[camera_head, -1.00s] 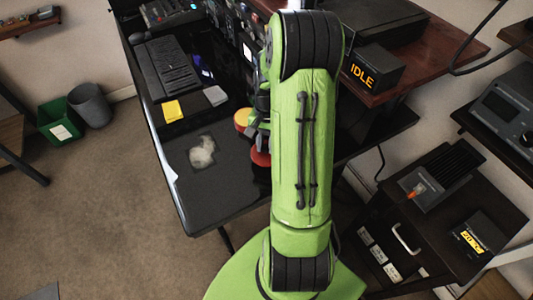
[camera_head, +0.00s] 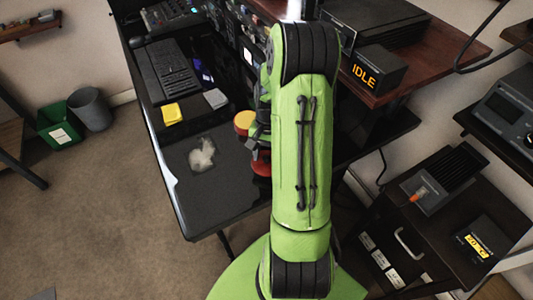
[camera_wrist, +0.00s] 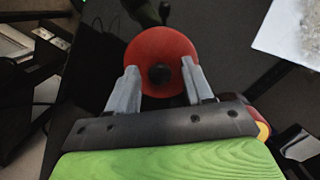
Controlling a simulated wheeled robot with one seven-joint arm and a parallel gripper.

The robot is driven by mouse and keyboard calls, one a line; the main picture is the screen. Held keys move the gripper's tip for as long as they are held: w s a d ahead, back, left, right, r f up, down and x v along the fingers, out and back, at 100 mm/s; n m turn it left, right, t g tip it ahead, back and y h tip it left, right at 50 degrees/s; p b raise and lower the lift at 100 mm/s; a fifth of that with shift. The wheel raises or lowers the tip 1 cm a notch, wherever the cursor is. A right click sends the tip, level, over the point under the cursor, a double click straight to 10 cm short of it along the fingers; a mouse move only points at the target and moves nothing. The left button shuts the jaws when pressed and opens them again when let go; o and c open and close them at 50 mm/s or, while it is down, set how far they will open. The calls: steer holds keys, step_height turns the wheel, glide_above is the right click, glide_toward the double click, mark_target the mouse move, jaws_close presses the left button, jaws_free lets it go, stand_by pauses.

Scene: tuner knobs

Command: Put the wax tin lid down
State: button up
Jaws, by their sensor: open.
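The wax tin lid is a round red disc (camera_wrist: 163,48) with a dark knob (camera_wrist: 159,74) at its middle. In the head view the red lid (camera_head: 262,166) shows partly beside my arm, low over or on the black desk; I cannot tell which. My gripper (camera_wrist: 160,76) is open, with a grey finger on each side of the knob, overlapping the lid's near edges. A gap shows between the knob and each finger. The wax tin (camera_head: 244,120), yellow on top with a red side, stands just behind; a sliver shows in the wrist view (camera_wrist: 262,128).
A clear bag of pale stuff (camera_head: 202,155) lies on the desk (camera_head: 215,205) left of the lid. A yellow block (camera_head: 172,113), a grey block (camera_head: 215,98) and a keyboard-like panel (camera_head: 167,70) lie farther back. The desk's front part is clear.

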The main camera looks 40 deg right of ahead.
steer(key=r+p, duration=0.1)
steer(key=r, duration=0.4)
steer(key=d+r+p, duration=0.1)
steer(key=r, duration=0.1)
steer(key=shift+w+r+p, duration=0.25)
steer(key=shift+p, duration=0.05)
steer(key=a+r+n+t+h, duration=0.1)
steer(key=a+r+n+h, duration=0.15)
steer(key=a+r, duration=0.45)
steer(key=s+a+r+n+t, duration=0.5)
steer(key=s+a+r+n, duration=0.4)
steer(key=a, duration=0.5)
steer(key=s+r+y, duration=0.1)
steer(key=s, duration=0.1)
steer(key=shift+s+r+n, duration=0.35)
steer(key=shift+s, duration=0.05)
steer(key=shift+a, duration=0.1)
step_height(320, 180, up, 7)
steer(key=p, duration=0.7)
steer(key=shift+r, duration=0.2)
